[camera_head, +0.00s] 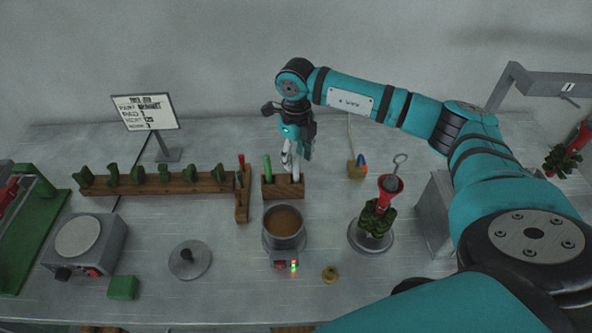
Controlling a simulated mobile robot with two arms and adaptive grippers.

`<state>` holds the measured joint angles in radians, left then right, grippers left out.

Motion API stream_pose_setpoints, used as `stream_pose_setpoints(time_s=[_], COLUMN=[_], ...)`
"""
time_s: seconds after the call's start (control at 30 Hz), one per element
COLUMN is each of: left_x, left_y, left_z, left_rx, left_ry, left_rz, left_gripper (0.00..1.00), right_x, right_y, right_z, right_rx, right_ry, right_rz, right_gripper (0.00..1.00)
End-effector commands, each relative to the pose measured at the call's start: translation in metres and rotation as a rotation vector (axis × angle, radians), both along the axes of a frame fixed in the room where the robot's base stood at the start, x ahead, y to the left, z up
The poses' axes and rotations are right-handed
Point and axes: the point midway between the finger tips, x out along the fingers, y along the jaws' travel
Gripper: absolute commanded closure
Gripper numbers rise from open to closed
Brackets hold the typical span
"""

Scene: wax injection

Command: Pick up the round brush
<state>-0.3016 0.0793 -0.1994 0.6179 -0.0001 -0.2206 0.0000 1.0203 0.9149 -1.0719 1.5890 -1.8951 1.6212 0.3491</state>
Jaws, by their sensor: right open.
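A small wooden holder (283,188) stands behind the wax pot, with a green-handled tool (267,167) upright in its left part. I cannot tell whether this tool is the round brush. My right gripper (290,166) points down over the middle and right of the holder, just right of the green handle. It is open, and its fingers hide part of the holder, so anything between them is hard to make out. My left gripper is not in view.
A pot of brown wax (284,222) stands in front of the holder. A wooden rack (150,185) with green pieces lies left. A red funnel on a green cluster (378,215) stands right.

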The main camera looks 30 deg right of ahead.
Motion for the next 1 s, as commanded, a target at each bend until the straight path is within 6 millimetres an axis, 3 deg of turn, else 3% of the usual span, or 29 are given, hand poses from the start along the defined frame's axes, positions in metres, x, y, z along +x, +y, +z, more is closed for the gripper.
stream_pose_setpoints(time_s=[0.13,0.37,0.7,1.0], left_x=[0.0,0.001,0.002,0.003], left_y=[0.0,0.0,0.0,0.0], left_z=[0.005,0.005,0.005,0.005], left_rx=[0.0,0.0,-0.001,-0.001], left_ry=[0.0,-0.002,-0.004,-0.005], left_rz=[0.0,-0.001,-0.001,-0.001], left_gripper=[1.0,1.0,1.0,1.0], right_x=[0.0,0.0,0.0,0.0], right_y=[0.0,0.001,0.001,0.001], right_z=[-0.013,-0.015,-0.015,-0.014], right_rx=[0.0,0.0,0.0,0.0], right_ry=[0.001,0.0,-0.001,-0.001], right_rz=[0.001,0.002,0.002,0.001], right_gripper=[0.56,0.56,0.99,1.0])
